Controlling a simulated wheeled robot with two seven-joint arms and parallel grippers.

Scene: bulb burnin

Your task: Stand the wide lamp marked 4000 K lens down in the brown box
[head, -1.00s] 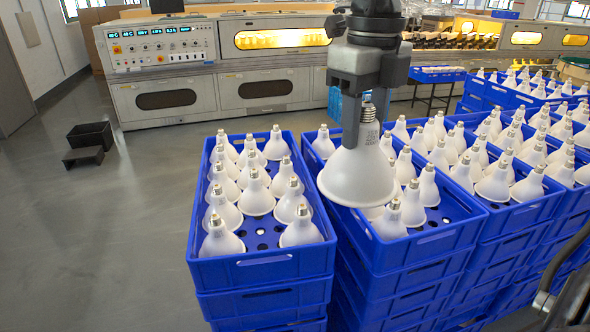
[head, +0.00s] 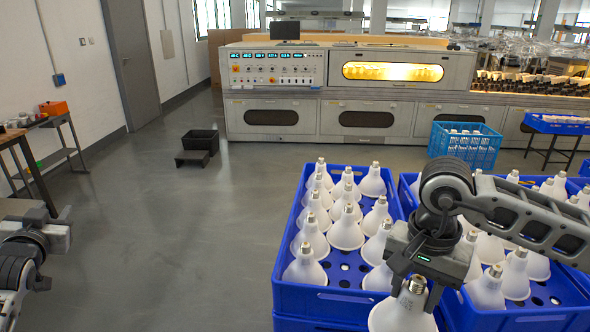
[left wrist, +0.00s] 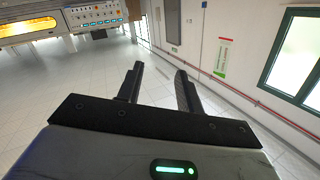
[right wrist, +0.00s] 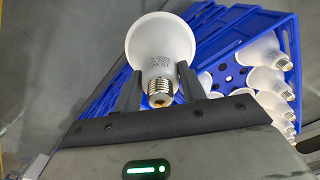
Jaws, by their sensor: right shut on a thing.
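My right gripper (head: 414,290) is shut on a wide white lamp (head: 396,316), gripped near its metal screw cap. The lamp hangs cap up and lens down, in front of the near blue crates. The right wrist view shows this lamp (right wrist: 160,40) between the fingers, with small grey print too fine to read. My left gripper (head: 62,235) is at the left edge of the head view, away from the crates. The left wrist view shows its fingers (left wrist: 158,88) apart with nothing between them. I cannot make out a brown box for certain.
Blue crates (head: 318,300) hold several white lamps, caps up. A long oven (head: 270,95) stands behind, with a light blue basket (head: 465,145) before it. A black bin (head: 200,142) sits on the floor. Tables (head: 45,150) stand at far left. The floor between is clear.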

